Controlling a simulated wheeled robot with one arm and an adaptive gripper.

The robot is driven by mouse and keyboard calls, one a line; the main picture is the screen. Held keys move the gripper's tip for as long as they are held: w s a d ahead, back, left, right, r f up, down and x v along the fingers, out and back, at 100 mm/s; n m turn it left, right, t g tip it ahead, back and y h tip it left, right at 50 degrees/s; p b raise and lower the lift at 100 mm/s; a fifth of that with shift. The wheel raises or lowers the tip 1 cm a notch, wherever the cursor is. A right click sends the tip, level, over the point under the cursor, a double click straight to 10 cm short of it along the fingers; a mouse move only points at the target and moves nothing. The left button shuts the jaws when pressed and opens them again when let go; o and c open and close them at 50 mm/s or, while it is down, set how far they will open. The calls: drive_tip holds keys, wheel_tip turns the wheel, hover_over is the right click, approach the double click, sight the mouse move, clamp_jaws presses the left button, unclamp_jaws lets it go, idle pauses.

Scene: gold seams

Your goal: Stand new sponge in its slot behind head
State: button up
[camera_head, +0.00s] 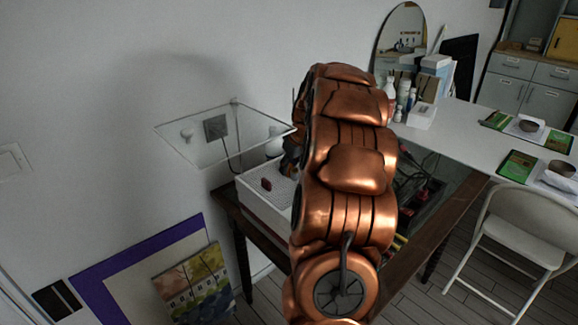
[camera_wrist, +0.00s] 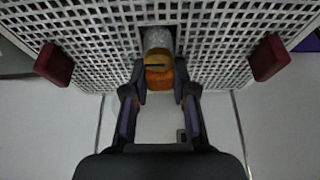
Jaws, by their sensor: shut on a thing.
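In the wrist view my gripper (camera_wrist: 160,82) is shut on a small orange-brown piece (camera_wrist: 160,77), which I take to be the sponge. The piece has a yellowish upper part with a dark slit. A grey, rounded, shiny thing (camera_wrist: 158,38) lies just beyond it, in a dark rectangular opening of the white perforated panel (camera_wrist: 105,45). I cannot tell whether the piece touches the panel or is inside the opening. In the head view, my copper-coloured arm hides most of the gripper and the held piece; the white perforated box (camera_head: 250,205) shows left of the arm.
Two dark red blocks (camera_wrist: 54,65) (camera_wrist: 268,58) stand on the panel on either side of the gripper. A clear wall shelf (camera_head: 180,150) hangs above the box. A white table (camera_head: 460,130) with bottles and boxes, and a folding chair (camera_head: 515,220), are to the right.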

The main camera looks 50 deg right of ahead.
drive_tip(key=o, duration=0.8)
drive_tip(key=shift+r+p, duration=0.55)
drive_tip(key=shift+r, duration=2.95)
